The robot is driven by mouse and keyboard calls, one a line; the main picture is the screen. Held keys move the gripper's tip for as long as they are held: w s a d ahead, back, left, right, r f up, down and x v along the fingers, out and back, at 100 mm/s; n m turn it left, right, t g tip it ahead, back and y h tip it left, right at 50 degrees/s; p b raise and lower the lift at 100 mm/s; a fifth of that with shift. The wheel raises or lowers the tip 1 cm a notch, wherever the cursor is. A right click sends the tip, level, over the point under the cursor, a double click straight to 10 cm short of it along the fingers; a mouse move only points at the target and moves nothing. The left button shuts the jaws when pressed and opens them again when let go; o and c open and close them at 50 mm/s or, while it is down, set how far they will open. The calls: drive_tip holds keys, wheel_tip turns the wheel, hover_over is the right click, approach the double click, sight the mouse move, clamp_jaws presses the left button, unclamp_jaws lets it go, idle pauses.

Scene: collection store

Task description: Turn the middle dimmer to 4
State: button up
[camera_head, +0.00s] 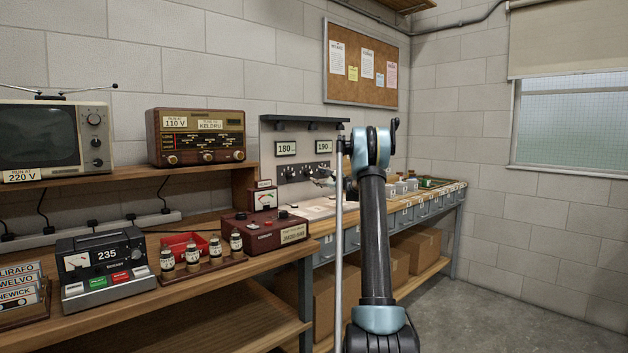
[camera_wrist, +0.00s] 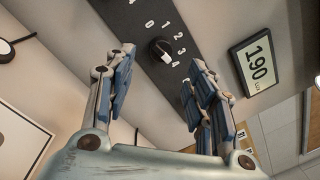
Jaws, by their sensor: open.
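A dark panel (camera_head: 294,172) with small dimmer knobs is on the back wall in the head view; their settings are too small to read. In the wrist view, a black dimmer knob (camera_wrist: 160,48) sits among the numerals 0 to 4. Its white mark points down and right, toward the 4. In the head view my gripper (camera_head: 325,181) is small, near the panel's right end.
The 180 display (camera_head: 286,148) and 190 display (camera_head: 323,146) hang above the panel, below a dark shelf (camera_head: 303,120). A red-brown device (camera_head: 264,232), a grey meter (camera_head: 101,262) and bottles (camera_head: 192,254) stand on the bench at left. Open floor (camera_head: 515,310) lies at right.

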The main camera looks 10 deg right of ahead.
drive_tip(key=shift+v, duration=2.15)
